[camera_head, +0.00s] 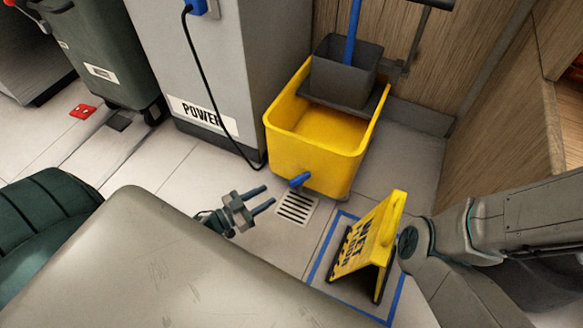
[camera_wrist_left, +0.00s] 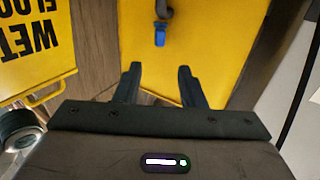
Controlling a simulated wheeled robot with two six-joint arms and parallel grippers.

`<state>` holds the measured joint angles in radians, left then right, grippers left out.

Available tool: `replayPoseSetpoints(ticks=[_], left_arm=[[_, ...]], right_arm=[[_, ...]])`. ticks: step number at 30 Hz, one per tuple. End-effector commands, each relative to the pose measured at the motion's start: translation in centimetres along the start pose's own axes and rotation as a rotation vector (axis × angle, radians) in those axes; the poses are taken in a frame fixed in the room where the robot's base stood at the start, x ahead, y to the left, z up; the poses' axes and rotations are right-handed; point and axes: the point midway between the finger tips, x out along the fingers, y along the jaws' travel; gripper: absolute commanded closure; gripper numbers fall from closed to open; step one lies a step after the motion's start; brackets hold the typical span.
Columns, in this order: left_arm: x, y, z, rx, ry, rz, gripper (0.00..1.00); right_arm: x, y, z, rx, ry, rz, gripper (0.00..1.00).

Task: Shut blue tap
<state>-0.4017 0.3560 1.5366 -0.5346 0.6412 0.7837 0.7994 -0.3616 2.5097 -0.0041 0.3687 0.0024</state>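The blue tap (camera_head: 300,179) sticks out low on the front of the yellow mop bucket (camera_head: 313,160). It also shows in the left wrist view (camera_wrist_left: 160,36), hanging from a grey spout on the yellow bucket wall (camera_wrist_left: 218,45). My left gripper (camera_head: 266,197) is open and empty, with its two blue-tipped fingers spread and pointing toward the bucket. It is to the left of the tap and apart from it. In the left wrist view the tap lies beyond the gap between my fingertips (camera_wrist_left: 160,72). My right gripper is not seen.
A floor drain grate (camera_head: 297,207) lies below the tap. A yellow wet floor sign (camera_head: 368,245) stands to the right inside a blue floor outline. A grey power cabinet (camera_head: 205,75) with a hanging black cable stands left of the bucket. My right arm is at the right.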

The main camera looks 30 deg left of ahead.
Motion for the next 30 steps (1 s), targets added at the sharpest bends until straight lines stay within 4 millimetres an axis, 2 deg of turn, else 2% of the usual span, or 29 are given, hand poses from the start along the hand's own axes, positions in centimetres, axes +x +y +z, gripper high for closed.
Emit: replayPoseSetpoints(ticks=[1, 5, 15, 21, 30], left_arm=[[-0.1, 0.2, 0.6, -0.003, -0.001, 0.014, 0.64], [0.6, 0.4, 0.8, -0.005, 0.0, 0.027, 0.64], [6.8, 0.5, 0.8, -0.004, 0.003, 0.024, 0.64], [9.6, 0.5, 0.7, -0.004, 0.0, 0.024, 0.64], [10.7, 0.6, 0.6, -0.003, -0.002, 0.023, 0.64]], right_arm=[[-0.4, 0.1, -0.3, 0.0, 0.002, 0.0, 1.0], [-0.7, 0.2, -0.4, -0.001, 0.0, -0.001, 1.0], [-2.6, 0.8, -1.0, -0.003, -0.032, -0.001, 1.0], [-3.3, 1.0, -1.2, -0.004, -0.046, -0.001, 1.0], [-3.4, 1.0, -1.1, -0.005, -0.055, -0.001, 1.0]])
